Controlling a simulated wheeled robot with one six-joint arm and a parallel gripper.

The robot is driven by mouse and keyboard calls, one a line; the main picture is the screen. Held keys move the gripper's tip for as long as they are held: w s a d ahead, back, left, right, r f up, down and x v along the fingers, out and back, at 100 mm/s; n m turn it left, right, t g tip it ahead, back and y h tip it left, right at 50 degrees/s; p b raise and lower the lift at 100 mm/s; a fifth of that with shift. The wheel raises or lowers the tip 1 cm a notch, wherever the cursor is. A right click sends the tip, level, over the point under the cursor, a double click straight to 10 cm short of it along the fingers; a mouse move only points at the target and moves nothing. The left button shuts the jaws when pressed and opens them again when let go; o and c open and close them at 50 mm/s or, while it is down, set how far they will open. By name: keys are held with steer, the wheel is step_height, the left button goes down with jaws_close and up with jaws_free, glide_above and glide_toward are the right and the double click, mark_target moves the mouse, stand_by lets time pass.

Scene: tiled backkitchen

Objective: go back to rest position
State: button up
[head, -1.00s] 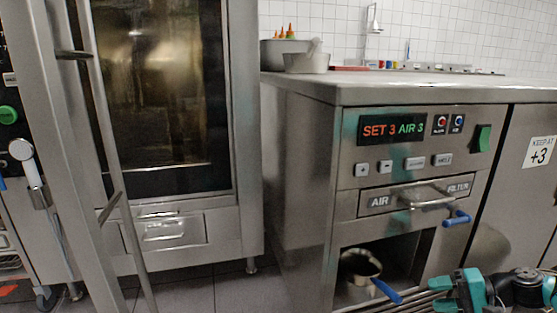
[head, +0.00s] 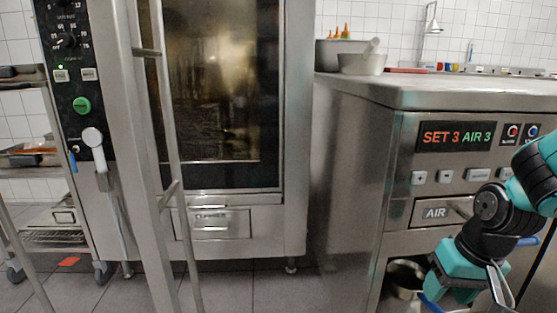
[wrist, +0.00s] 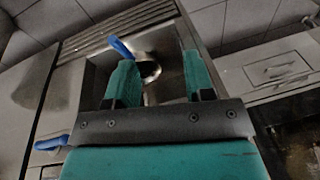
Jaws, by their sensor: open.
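My gripper is open and empty in the wrist view (wrist: 157,60), its two teal fingers apart. In the head view my black and teal arm is folded at the right, in front of the counter unit. The gripper end (head: 468,277) is low, near the open niche, and its fingertips are hard to make out there. A small metal pan (head: 404,277) stands in the niche, partly hidden by my arm. In the wrist view the pan (wrist: 151,68) shows beyond and between the fingers, with its blue handle (wrist: 121,47) near the left fingertip.
The steel counter unit (head: 350,150) stands close on the right, with a control panel, AIR drawer (head: 436,212) and blue lever (head: 528,241). A tall oven (head: 222,110) with a long bar handle stands left. Tiled floor (head: 250,292) is free before the oven.

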steer(key=s+a+r+n+g+y+p, duration=0.25)
steer(key=s+a+r+n+p, duration=0.4)
steer(key=s+a+r, duration=0.85)
step_height(320, 180, up, 37)
steer(key=w+n+p, duration=0.1)
steer(key=p, duration=3.4)
steer(key=shift+w+a+t, duration=0.3)
steer(key=shift+w+t, duration=0.05)
steer(key=shift+f+n, duration=0.1)
steer(key=shift+n, duration=0.15)
